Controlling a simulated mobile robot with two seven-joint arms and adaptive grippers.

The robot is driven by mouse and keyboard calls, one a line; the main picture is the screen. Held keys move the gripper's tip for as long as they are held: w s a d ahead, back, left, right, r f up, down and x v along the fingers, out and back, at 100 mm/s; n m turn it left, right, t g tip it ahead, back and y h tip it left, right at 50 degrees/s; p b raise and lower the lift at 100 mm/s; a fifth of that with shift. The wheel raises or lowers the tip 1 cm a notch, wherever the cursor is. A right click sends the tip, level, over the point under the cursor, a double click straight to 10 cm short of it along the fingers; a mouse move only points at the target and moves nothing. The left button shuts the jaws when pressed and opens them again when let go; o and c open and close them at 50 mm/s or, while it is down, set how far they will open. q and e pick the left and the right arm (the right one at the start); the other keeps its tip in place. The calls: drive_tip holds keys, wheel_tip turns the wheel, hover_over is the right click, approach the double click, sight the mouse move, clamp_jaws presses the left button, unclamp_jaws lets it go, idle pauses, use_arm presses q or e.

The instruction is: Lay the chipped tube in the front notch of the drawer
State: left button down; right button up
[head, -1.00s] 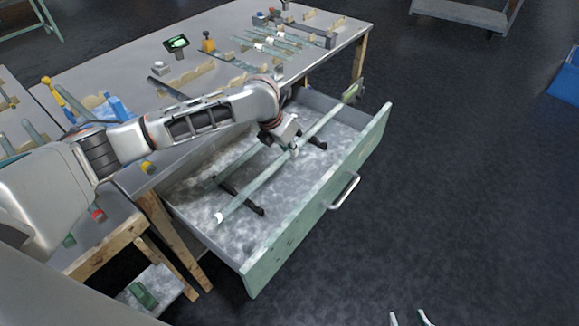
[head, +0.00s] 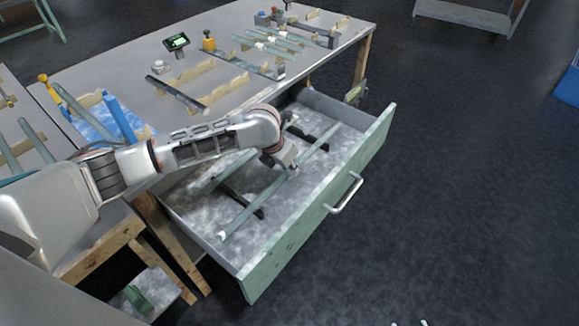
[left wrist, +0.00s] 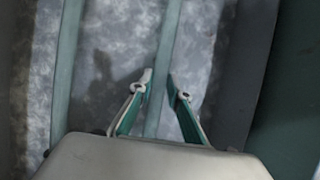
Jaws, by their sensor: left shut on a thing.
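My left gripper (head: 290,172) is down inside the open drawer, shut on a long grey-green tube (head: 246,214) with a white near end. In the left wrist view the tube (left wrist: 163,60) runs between the fingers (left wrist: 159,80). It lies across the front part of two dark notched rails (head: 244,202), low over them; I cannot tell whether it sits in the notches. A second tube (head: 228,174) lies behind it, parallel, partly hidden by my arm, and shows at left in the wrist view (left wrist: 65,80). My right gripper (head: 410,323) shows only fingertips, apart, at the bottom edge.
The drawer's green front (head: 318,215) with its handle (head: 347,195) stands pulled out from the workbench (head: 130,66). Several tubes lie on wooden racks on the bench top.

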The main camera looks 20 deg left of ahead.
sight(285, 173)
use_arm(q)
drive_tip(key=c, duration=1.9)
unclamp_jaws()
use_arm(e)
drive_tip(key=shift+f, duration=0.15)
use_arm(q)
drive_tip(key=p+v, duration=0.1)
drive_tip(key=v, duration=0.2)
drive_tip(key=p+v, duration=0.1)
drive_tip(key=v, duration=0.2)
drive_tip(key=shift+w+r, duration=0.1)
drive_tip(key=shift+w, duration=0.1)
drive_tip(key=p+v, duration=0.2)
drive_tip(key=v, duration=0.4)
drive_tip(key=shift+s, duration=0.2)
use_arm(e)
drive_tip(key=r, duration=0.1)
drive_tip(key=a+r, duration=0.1)
drive_tip(key=shift+s+r, duration=0.3)
drive_tip(key=shift+r, duration=0.05)
drive_tip(key=shift+w+d+r, duration=0.2)
drive_tip(key=shift+w+r, duration=0.15)
drive_tip(key=shift+w, duration=0.2)
